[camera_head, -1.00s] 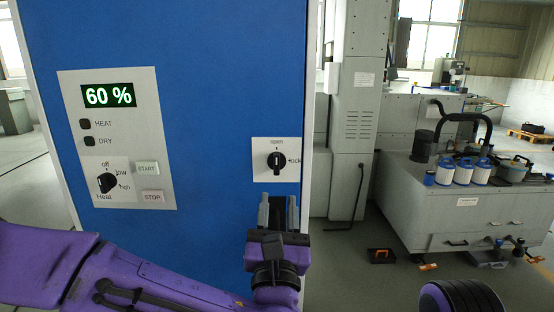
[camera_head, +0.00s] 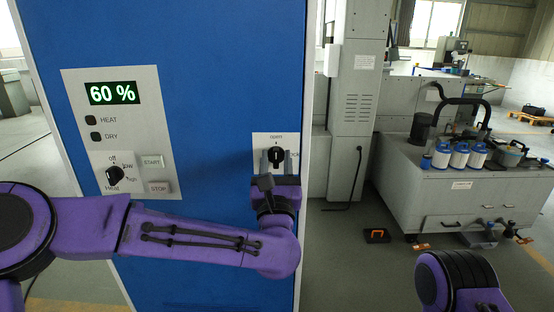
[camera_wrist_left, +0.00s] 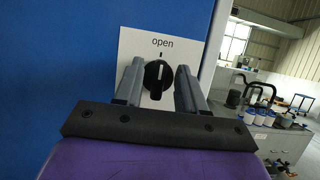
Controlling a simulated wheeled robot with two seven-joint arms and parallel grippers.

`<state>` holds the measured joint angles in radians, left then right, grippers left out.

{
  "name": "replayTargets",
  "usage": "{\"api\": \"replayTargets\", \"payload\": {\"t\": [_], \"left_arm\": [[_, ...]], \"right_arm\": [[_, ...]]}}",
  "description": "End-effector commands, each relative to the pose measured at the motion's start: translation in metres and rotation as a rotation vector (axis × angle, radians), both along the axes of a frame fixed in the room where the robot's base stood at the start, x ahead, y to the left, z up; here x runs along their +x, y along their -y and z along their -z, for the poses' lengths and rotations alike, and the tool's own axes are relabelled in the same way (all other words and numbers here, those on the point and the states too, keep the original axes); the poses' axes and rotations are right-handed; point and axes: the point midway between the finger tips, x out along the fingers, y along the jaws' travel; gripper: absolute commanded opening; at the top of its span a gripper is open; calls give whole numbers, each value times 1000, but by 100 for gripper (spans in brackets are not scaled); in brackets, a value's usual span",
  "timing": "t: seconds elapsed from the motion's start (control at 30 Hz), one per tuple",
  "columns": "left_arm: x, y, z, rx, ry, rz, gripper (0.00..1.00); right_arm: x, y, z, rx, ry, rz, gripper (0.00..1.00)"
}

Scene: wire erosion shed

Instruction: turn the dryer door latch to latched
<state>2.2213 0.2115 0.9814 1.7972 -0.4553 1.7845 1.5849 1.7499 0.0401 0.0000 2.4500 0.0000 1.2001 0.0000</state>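The dryer door latch is a black rotary knob (camera_head: 276,155) on a white plate at the right of the blue dryer door. It also shows in the left wrist view (camera_wrist_left: 157,79), its white mark pointing up near the word "open". The "lock" label is partly hidden. My left gripper (camera_head: 275,160) is open, its two fingers on either side of the knob. In the left wrist view a gap shows between the knob and each finger. A part of my right arm (camera_head: 460,282) shows at the lower right; its gripper is out of view.
A control panel (camera_head: 150,178) with a "60 %" display, buttons and a heat knob is at the left of the door. A grey machine unit (camera_head: 400,190) with white-blue filter canisters stands at the right.

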Motion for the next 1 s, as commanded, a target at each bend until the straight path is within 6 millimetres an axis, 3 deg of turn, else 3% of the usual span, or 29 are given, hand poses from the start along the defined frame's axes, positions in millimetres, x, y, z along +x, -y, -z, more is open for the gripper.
{"api": "replayTargets", "payload": {"t": [0.03,0.17,0.57,1.0], "left_arm": [[0,0,0,0,0,0,40],[0,0,0,0,0,0,0],[0,-1,0,40,2,-2,0],[0,0,0,364,3,-1,0]], "right_arm": [[0,0,0,0,0,0,0],[0,0,0,0,0,0,0],[0,0,3,0,0,0,0],[0,0,14,0,0,0,0]]}}
